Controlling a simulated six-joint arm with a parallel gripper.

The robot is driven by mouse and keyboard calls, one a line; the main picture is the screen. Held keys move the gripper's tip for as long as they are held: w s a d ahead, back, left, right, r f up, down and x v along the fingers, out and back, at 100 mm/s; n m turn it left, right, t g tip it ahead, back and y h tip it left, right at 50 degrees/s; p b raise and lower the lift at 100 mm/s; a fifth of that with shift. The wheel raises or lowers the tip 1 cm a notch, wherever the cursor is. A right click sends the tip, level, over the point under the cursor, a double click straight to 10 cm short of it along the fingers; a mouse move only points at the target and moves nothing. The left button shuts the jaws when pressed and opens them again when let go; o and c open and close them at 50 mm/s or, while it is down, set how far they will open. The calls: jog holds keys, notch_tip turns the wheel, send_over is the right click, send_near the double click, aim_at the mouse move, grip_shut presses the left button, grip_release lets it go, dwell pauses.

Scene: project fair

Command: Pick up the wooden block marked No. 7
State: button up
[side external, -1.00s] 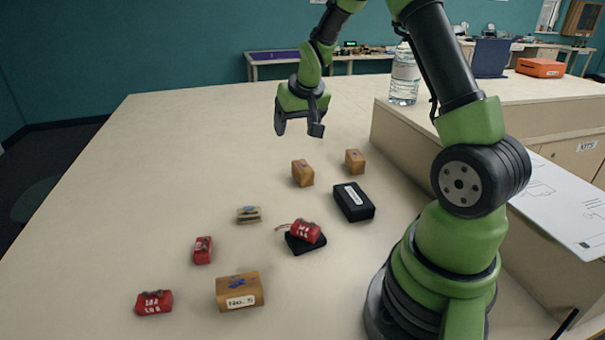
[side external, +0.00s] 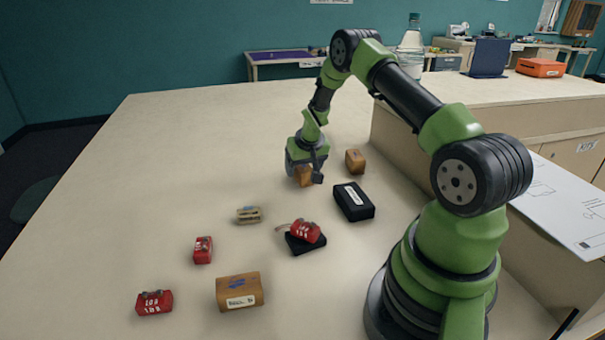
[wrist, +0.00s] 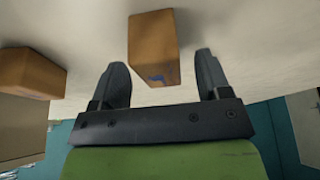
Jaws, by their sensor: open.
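My gripper (side external: 304,178) is open and low over the table, with its fingers on either side of a small wooden block (side external: 303,175). In the wrist view this block (wrist: 152,46) lies between the two open fingers (wrist: 161,68), partly beyond their tips, with a blue mark on its near end. No number is readable on it. A second small wooden block (side external: 355,161) stands to its right; it appears to be the one at left in the wrist view (wrist: 30,73). A larger wooden block (side external: 239,292) at the front has a blue mark and a white label, hard to read.
A black box (side external: 354,201) with a white label lies close to the right of my gripper. A red piece (side external: 305,231) rests on a black pad. Two red blocks (side external: 203,250) (side external: 155,302) and a small tan piece (side external: 249,214) lie left. The far left table is clear.

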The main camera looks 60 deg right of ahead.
jog(key=shift+x, duration=0.9)
jog(key=c, duration=1.1)
jog(key=shift+r, duration=0.1)
